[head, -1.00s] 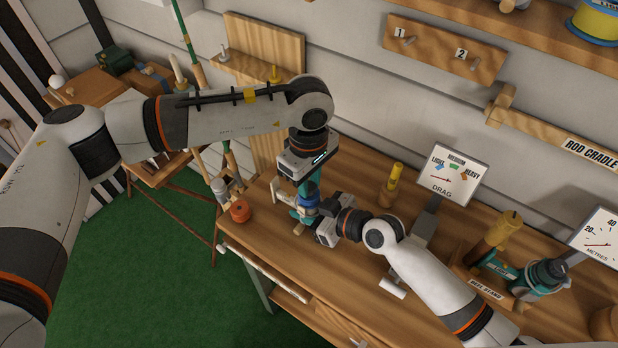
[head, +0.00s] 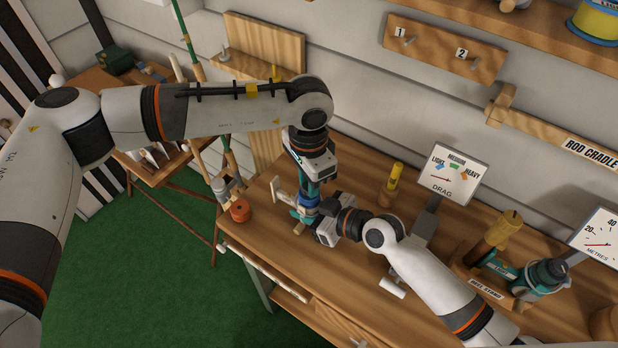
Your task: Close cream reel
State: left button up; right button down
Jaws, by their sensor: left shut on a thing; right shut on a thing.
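A fishing reel with a blue spool (head: 307,201), teal parts and a cream handle piece (head: 281,190) is near the left end of the wooden workbench (head: 345,275). My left gripper (head: 310,184) points down at it from above and is shut on its upper teal part. My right gripper (head: 314,226) reaches in from the right and is shut on the reel's lower side. The two grippers hide much of the reel, and its exact contact points are too small to make out.
An orange pot (head: 240,211) stands at the bench's left end. A yellow-topped peg (head: 393,180), the drag gauge (head: 449,172) and a reel stand (head: 478,284) with another teal reel (head: 546,275) are to the right. The bench front is mostly clear.

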pick_arm(q)
jog(key=shift+w, duration=0.1)
jog(key=o, duration=0.9)
jog(key=shift+o, duration=0.2)
jog(key=shift+r, duration=2.3)
jog(key=shift+c, duration=0.3)
